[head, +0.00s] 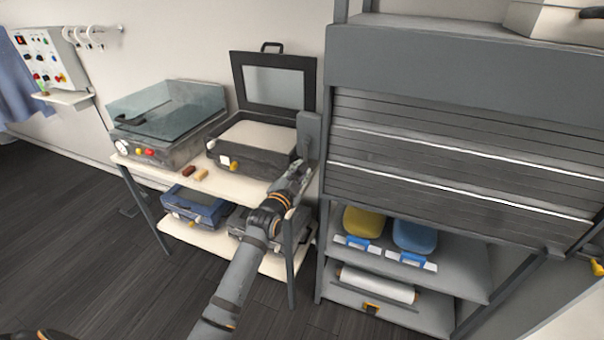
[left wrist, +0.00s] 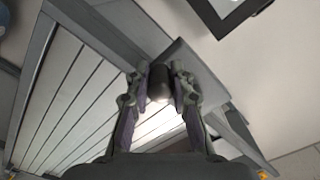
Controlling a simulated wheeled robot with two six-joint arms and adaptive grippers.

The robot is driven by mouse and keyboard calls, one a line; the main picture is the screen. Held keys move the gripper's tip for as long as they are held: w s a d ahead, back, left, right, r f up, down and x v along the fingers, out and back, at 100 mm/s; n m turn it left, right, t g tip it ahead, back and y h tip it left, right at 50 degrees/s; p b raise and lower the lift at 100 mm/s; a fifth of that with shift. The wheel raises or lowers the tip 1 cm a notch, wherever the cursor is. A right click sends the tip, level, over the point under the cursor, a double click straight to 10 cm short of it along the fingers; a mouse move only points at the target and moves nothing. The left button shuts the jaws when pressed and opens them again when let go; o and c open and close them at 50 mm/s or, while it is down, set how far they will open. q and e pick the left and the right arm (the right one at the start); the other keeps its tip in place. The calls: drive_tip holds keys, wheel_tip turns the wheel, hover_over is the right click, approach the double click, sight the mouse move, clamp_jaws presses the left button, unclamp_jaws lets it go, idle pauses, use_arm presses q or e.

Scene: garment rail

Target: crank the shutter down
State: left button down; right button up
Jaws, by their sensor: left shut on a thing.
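The grey slatted shutter (head: 430,145) hangs partway down the cabinet front in the head view, below its grey housing (head: 450,70). Its slats also show at the left of the left wrist view (left wrist: 70,95). A grey crank box (head: 309,133) sits on the cabinet's left side. My left gripper (head: 302,172) is just below the box. In the left wrist view, its fingers (left wrist: 158,90) are shut around a dark rounded crank knob (left wrist: 160,82). The rest of the crank is mostly hidden.
Below the shutter, open shelves hold a yellow item (head: 363,222), a blue item (head: 414,235) and a white roll (head: 377,284). A table (head: 135,160) with lidded machines stands close to the left of the cabinet. The dark floor (head: 80,240) at left is clear.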

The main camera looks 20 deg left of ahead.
idle(0.4)
use_arm(q)
drive_tip(key=c, duration=1.1)
unclamp_jaws()
drive_tip(key=shift+c, duration=0.2)
drive_tip(key=s, duration=1.2)
drive_tip(key=shift+a, duration=0.25)
